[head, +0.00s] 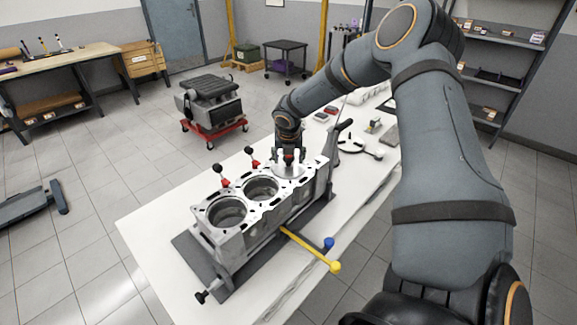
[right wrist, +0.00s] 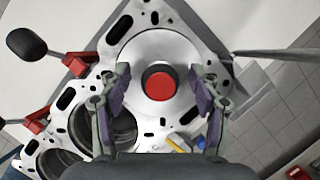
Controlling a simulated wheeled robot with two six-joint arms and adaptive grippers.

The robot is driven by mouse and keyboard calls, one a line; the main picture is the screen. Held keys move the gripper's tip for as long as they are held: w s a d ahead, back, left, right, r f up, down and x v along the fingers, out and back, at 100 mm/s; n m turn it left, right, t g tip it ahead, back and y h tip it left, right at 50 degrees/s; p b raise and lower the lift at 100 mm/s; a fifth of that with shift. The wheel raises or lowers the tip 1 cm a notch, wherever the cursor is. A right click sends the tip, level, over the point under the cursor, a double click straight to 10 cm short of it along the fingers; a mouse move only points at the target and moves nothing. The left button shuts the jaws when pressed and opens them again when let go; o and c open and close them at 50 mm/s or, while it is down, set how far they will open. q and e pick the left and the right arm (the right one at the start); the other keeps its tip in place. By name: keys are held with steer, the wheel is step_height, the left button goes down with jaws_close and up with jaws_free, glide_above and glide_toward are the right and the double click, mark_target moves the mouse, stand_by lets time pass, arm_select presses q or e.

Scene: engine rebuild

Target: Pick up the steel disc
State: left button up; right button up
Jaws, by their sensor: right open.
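The steel disc (right wrist: 150,48) is round and silver with a red knob (right wrist: 159,82) at its centre. It lies on top of the engine block (head: 215,235), over the cylinder at the far end. My right gripper (right wrist: 160,78) is open above the disc, with one finger on each side of the red knob and a gap to it on both sides. My left gripper is not in view.
Red clamps with black knobs (head: 221,176) stand along the block's left side. A yellow-handled bar (head: 312,250) sticks out from its right. The white table (head: 150,235) is bare at the near left.

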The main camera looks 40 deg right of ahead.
steer(key=shift+s+r, duration=0.1)
steer(key=shift+s, duration=0.05)
steer(key=c, duration=0.3)
jaws_close()
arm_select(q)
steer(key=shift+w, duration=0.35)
